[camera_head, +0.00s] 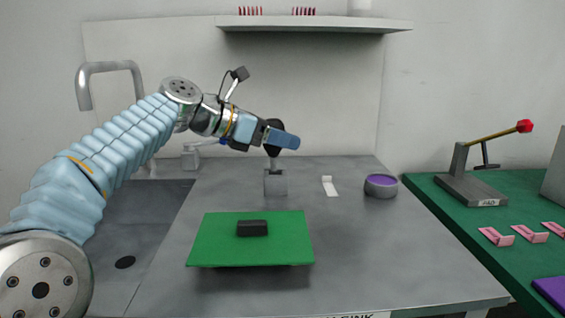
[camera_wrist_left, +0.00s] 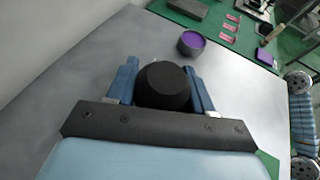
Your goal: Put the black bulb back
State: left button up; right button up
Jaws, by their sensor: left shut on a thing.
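The black bulb (camera_head: 273,152) shows at the end of my left gripper (camera_head: 285,138), above the grey metal worktop. In the left wrist view the dark rounded bulb (camera_wrist_left: 165,84) sits between the two blue fingers of the left gripper (camera_wrist_left: 165,88), which is shut on it. Below the bulb a grey block (camera_head: 275,184) stands on the worktop with a short upright stem. I cannot tell whether the bulb touches the stem. The fingers hide part of the bulb. My right gripper is not in view.
A green board (camera_head: 215,250) with a black block (camera_head: 252,228) lies in front. A purple-filled bowl (camera_head: 381,186) and a white strip (camera_head: 329,186) lie to the right. A red-knobbed lever (camera_head: 497,135) stands on the green table. A faucet (camera_head: 84,90) and sink are left.

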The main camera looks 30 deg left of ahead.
aim_at(283, 171)
pick_arm(q)
jog(key=shift+w+a+f, duration=0.1)
jog(key=shift+w+f, duration=0.45)
jog(key=shift+f, duration=0.15)
jog(key=f, duration=0.1)
jog(key=f+b, duration=0.1)
jog(key=f, duration=0.2)
jog(key=shift+w+b, duration=0.3)
jog(key=shift+b, duration=0.05)
jog(key=o, duration=0.7)
jog(key=shift+r, duration=0.15)
jog(key=shift+a, duration=0.1)
jog(key=p+v, duration=0.1)
jog(key=v, duration=1.1)
